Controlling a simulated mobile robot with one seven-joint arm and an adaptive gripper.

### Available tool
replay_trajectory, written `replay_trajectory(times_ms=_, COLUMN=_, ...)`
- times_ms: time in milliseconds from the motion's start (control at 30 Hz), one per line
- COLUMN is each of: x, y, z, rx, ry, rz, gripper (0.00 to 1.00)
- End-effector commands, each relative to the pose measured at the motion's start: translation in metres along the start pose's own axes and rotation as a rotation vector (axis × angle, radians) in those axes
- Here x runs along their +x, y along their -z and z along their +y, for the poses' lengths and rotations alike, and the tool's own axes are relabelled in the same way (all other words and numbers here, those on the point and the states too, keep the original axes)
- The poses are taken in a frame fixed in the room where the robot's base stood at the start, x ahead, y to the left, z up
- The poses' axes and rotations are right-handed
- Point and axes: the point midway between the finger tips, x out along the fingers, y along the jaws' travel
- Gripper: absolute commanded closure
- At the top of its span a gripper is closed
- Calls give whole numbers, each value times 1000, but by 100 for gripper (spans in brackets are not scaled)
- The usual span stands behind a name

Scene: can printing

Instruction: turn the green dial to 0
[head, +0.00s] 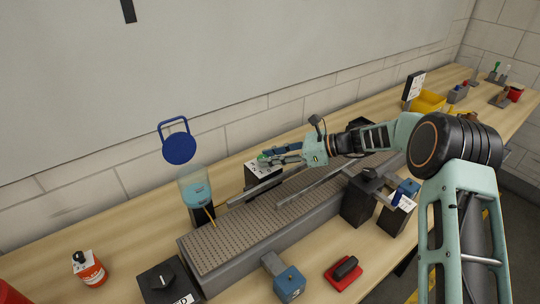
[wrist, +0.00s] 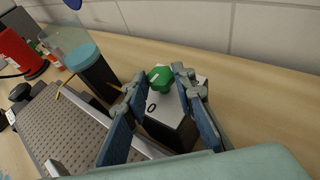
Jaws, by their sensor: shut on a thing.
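The green dial (wrist: 161,78) sits on top of a box (wrist: 178,128) with a pale top and dark sides. A black "0" is printed on the pale top, on the near side of the dial. The dial has a small pale mark on its top; its exact pointing is hard to read. My gripper (wrist: 159,82) is shut on the green dial, a fingertip at either side of it. In the head view my gripper (head: 268,160) reaches from the right to the dial (head: 262,157), which it partly covers, on the box (head: 262,179) behind the conveyor.
The perforated conveyor (head: 240,223) with metal rails runs in front of the box. A blue-tinted clear container (head: 195,187) stands left of it, below a blue round part (head: 179,148). The wall is behind.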

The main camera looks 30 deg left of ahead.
Motion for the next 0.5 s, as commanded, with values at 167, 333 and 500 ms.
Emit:
replay_trajectory(times_ms=167, x=0, y=0, z=-2, rx=-23, ry=-51, rz=-1, gripper=100)
replay_trajectory(times_ms=333, x=0, y=0, z=-3, rx=-34, ry=-78, rz=-1, gripper=100)
replay_trajectory(times_ms=500, x=0, y=0, z=-3, rx=-39, ry=-89, rz=0, gripper=100)
